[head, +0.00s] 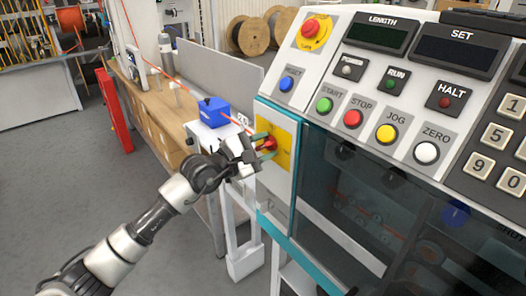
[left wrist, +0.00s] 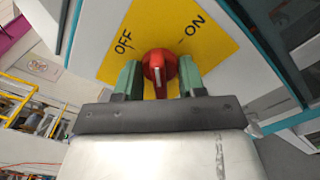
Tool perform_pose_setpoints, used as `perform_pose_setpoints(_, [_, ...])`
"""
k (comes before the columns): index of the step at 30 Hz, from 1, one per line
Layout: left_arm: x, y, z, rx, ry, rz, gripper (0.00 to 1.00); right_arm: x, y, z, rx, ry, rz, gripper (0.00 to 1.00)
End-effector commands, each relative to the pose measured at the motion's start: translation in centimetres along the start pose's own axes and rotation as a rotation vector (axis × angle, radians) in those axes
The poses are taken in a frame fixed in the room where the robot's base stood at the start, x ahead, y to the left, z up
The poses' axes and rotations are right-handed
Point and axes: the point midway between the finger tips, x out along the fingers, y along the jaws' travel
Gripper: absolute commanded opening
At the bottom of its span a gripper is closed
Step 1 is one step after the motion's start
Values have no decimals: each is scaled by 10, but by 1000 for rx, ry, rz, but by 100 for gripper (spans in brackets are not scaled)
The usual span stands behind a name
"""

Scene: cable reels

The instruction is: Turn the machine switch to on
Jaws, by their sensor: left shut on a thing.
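The machine switch is a red rotary knob (head: 269,144) on a yellow plate (head: 284,150) at the machine's left side panel. In the left wrist view the red knob (left wrist: 160,66) sits in front of the yellow plate (left wrist: 170,28), which is marked OFF on the left and ON on the right. A pale line shows on the knob; I cannot tell for sure which label it points to. My left gripper (head: 263,146) is at the knob, with its green fingers (left wrist: 160,80) on either side of it, shut on it. My right gripper is not in view.
The machine's panel holds a red emergency button (head: 311,28), several coloured buttons, and displays. A blue box (head: 213,111) stands left of the switch, with an orange cable running past it. A wooden bench (head: 150,110) lies behind my left arm. Open grey floor (head: 60,180) is at the left.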

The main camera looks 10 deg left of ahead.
Motion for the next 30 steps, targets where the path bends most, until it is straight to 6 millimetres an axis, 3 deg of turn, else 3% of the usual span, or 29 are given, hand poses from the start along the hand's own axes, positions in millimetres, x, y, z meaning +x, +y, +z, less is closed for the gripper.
perform_pose_setpoints(30, [0, -2, -2, 384, 0, 0, 26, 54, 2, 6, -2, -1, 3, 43])
